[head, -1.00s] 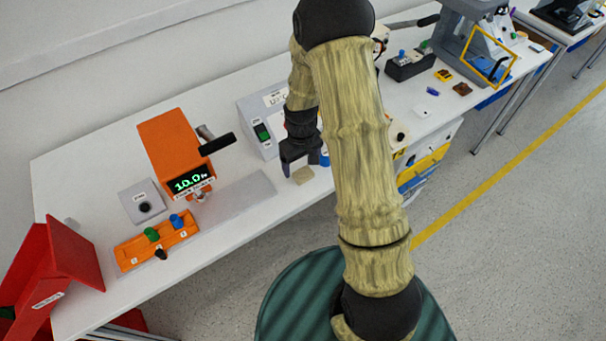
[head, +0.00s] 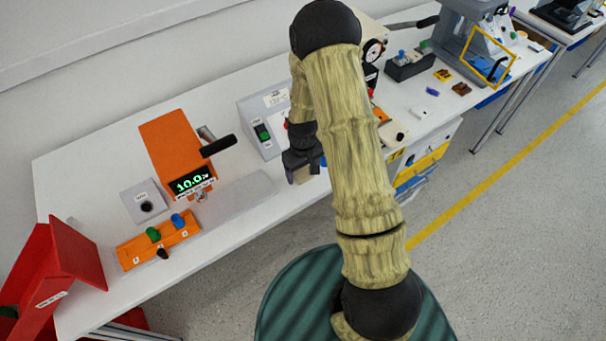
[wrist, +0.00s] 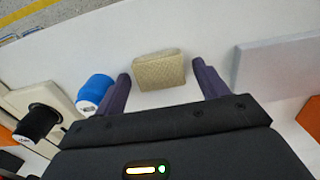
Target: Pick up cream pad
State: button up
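The cream pad (wrist: 160,69) is a small woven-looking block on the white table. In the wrist view it lies between the two purple fingertips of my gripper (wrist: 160,82), with a gap on each side. In the head view the pad (head: 303,175) shows partly, just below and between the dark fingers of my gripper (head: 306,172). My gripper is open and does not appear to touch the pad.
A blue knob (wrist: 96,90) stands close beside my left finger in the wrist view. A grey plate (wrist: 280,67) lies to the right. In the head view an orange device (head: 175,155) and a grey switch box (head: 262,125) stand left of my gripper.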

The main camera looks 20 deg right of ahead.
aim_at(303, 173)
jog(key=c, duration=0.8)
jog(key=shift+r, duration=0.1)
notch_tip(303, 173, up, 10)
jog(key=b, duration=0.1)
jog(key=shift+o, duration=1.1)
jog(key=shift+c, duration=0.8)
jog(key=f+m, duration=0.1)
jog(key=f, duration=0.3)
jog(key=f+m+p, duration=0.1)
jog(key=f+m, duration=0.1)
jog(key=f, duration=0.2)
jog(key=shift+w+f+m, duration=0.2)
jog(key=shift+f+m, duration=0.1)
